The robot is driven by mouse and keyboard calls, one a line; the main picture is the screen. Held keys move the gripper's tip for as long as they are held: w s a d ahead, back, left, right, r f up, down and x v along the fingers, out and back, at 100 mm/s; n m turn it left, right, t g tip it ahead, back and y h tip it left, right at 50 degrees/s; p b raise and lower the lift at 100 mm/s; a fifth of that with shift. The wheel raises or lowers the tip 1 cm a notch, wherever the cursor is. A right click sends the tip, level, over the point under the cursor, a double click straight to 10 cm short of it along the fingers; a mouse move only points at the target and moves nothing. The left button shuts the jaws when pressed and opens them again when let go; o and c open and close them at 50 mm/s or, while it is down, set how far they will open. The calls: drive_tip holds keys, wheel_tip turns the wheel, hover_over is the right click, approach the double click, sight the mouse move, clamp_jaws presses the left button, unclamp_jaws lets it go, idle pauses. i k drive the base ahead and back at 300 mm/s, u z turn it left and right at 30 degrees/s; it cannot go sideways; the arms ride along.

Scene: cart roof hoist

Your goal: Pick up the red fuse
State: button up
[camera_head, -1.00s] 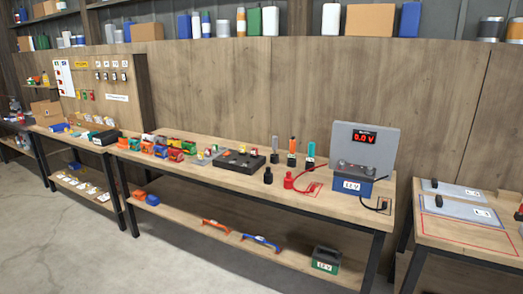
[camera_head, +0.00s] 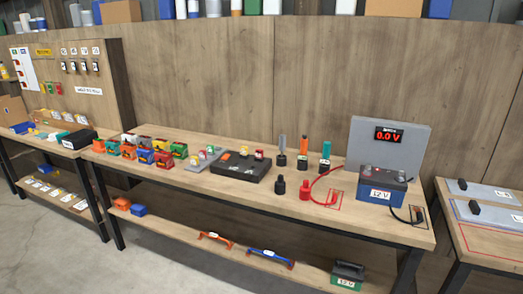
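My gripper is not in view. On the long workbench (camera_head: 330,220), a black box (camera_head: 240,168) carries a few small coloured pieces on top. One of them looks reddish (camera_head: 259,155), but it is too small to tell whether it is the red fuse. A red and dark block (camera_head: 164,160) stands in the cluster of coloured blocks to the left of the box. A grey plate (camera_head: 202,163) with small coloured pieces lies between the cluster and the box.
A blue 12 V battery (camera_head: 380,188) stands before a grey panel reading 0.0 V. A red clamp (camera_head: 305,189) with a red cable and a black clamp (camera_head: 280,185) stand left of it. Upright tools (camera_head: 303,152) stand behind them. A second table (camera_head: 485,235) is at right.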

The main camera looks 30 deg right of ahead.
sight(259, 153)
drive_tip(key=u, duration=0.2)
drive_tip(key=i, duration=1.75)
drive_tip(key=u, duration=0.4)
